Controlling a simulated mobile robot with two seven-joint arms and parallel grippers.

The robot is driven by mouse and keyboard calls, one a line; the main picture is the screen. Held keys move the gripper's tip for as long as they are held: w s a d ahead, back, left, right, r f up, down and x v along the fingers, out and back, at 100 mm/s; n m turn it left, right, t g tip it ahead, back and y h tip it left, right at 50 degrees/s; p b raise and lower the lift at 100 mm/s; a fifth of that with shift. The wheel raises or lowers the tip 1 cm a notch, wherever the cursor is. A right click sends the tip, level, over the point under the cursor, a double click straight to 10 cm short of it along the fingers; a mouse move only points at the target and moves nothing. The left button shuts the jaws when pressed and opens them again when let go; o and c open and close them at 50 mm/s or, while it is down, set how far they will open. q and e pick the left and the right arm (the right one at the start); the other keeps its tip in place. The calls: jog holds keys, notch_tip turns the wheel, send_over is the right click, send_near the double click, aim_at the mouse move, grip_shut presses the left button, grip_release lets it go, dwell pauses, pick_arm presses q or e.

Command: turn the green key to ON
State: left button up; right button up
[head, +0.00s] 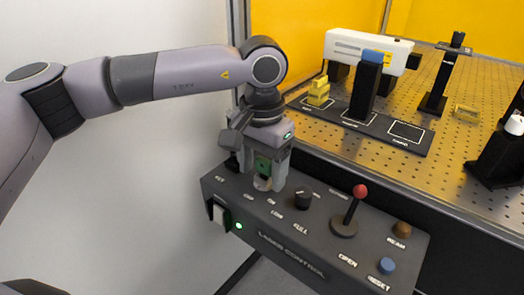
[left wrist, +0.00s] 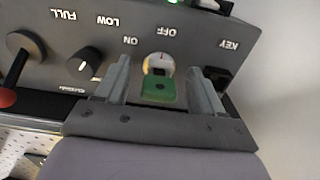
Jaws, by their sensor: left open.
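The green key (head: 262,165) stands in a pale round lock (head: 262,184) on the dark laser control panel (head: 325,247). My left gripper (head: 266,180) is above the panel with its fingers pointing down on either side of the key. In the left wrist view the green key (left wrist: 158,89) is between the two open fingers, with a gap on each side. The lock face (left wrist: 159,64) shows a small red mark towards the OFF label (left wrist: 167,31). The ON label (left wrist: 131,40) is to the left of it there. My right gripper is out of view.
A black knob (head: 304,198) and a red-topped lever (head: 360,190) stand right of the key. A brown button (head: 401,229) and a blue button (head: 387,266) are at the panel's right end. A green light (head: 238,226) glows on its front. A perforated optics table (head: 445,165) lies behind.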

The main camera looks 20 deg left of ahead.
pick_arm(q)
jog(key=shift+f, duration=0.3)
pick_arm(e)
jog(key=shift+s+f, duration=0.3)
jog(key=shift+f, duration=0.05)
pick_arm(q)
jog(key=c, duration=1)
jog(key=shift+n, duration=1.2)
jog(key=shift+c, duration=0.2)
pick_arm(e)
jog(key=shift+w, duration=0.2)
pick_arm(q)
jog(key=shift+d+n+b, duration=0.1)
jog(key=shift+n+b, duration=0.4)
jog(key=shift+n, duration=0.7)
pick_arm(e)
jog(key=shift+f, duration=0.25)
